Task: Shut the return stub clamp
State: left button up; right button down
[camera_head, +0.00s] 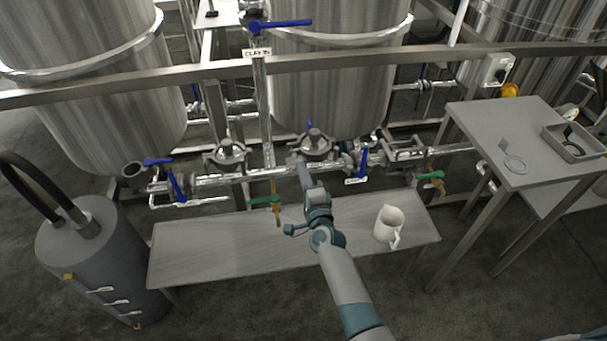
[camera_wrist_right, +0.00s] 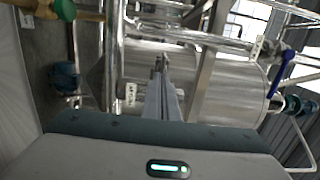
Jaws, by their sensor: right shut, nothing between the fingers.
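My right arm reaches forward over the bench in the head view. The right gripper (camera_head: 302,170) has its narrow fingers pointing at the horizontal steel pipe run (camera_head: 235,179) below the middle tank. In the right wrist view the gripper (camera_wrist_right: 162,68) is shut with nothing between its fingers, which point at steel pipework. I cannot tell whether they touch it. I cannot pick out the return stub clamp for certain. A clamp-like fitting (camera_head: 405,153) sits on the piping to the right of the gripper; whether it is open is too small to tell. My left gripper is not in view.
A long steel bench (camera_head: 215,250) lies under my right arm, with a white jug (camera_head: 388,224) on its right part. Blue-handled valves (camera_head: 178,187) and green-handled valves (camera_head: 431,175) stick out near the pipes. A grey side table (camera_head: 480,120) stands at right, a grey cylinder (camera_head: 95,255) at left.

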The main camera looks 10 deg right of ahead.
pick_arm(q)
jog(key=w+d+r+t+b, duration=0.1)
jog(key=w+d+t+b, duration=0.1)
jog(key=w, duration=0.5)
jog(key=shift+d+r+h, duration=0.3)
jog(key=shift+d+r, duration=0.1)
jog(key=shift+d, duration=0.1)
pick_arm(e)
jog(key=s+d, duration=0.1)
jog(key=s, duration=1.6)
jog(key=shift+s+d, duration=0.15)
jog(key=shift+s, duration=0.05)
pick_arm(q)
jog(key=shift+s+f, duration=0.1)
pick_arm(e)
jog(key=shift+d, duration=0.1)
